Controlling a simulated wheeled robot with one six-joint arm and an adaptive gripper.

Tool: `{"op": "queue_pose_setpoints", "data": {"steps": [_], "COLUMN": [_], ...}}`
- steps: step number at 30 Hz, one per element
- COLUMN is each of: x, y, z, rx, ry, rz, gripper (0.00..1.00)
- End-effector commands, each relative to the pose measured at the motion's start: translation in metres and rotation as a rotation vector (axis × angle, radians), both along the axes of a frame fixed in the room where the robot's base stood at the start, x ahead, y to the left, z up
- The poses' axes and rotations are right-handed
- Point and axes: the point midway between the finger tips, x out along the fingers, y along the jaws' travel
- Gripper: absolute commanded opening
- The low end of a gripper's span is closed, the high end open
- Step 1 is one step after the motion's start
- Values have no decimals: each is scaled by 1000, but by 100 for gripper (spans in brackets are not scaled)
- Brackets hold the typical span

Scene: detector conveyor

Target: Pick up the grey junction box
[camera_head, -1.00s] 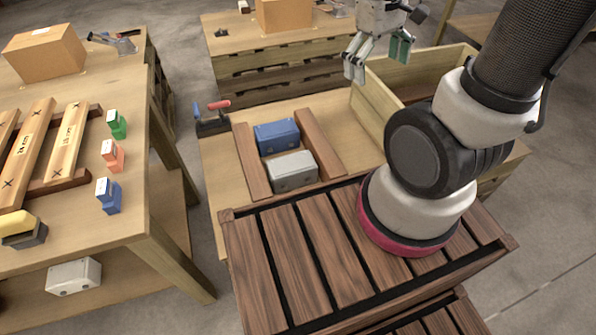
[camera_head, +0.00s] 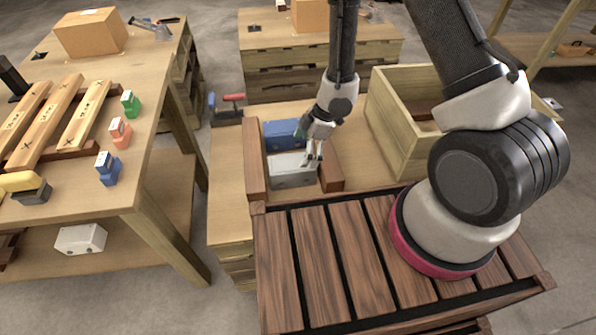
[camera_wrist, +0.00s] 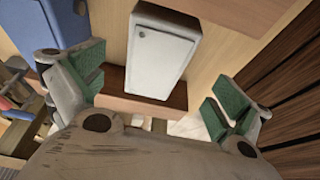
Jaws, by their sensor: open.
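The grey junction box (camera_head: 290,173) lies on the wooden bench, between two brown wooden rails and in front of a blue box (camera_head: 282,134). In the wrist view the pale box (camera_wrist: 160,50) lies beyond my fingers, with a brown rail (camera_wrist: 145,110) along its near side. My gripper (camera_head: 312,160) points down over the right part of the box and hides some of it. In the wrist view its green-padded fingers (camera_wrist: 155,95) are wide apart with nothing between the pads. I cannot tell the exact height above the box.
An open wooden crate (camera_head: 400,120) stands to the right of the rails. Another pale box (camera_head: 80,238) lies on the left table's lower shelf. Dark slats (camera_head: 330,255) fill the foreground.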

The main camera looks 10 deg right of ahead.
Motion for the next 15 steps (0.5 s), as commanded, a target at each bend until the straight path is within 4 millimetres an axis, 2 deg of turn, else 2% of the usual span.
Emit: {"op": "queue_pose_setpoints", "data": {"steps": [4,15], "x": [2,2], "y": [14,35], "z": [-3,-50], "rx": [49,44], "ry": [-18,-19], "rz": [18,20], "gripper": [100,100]}}
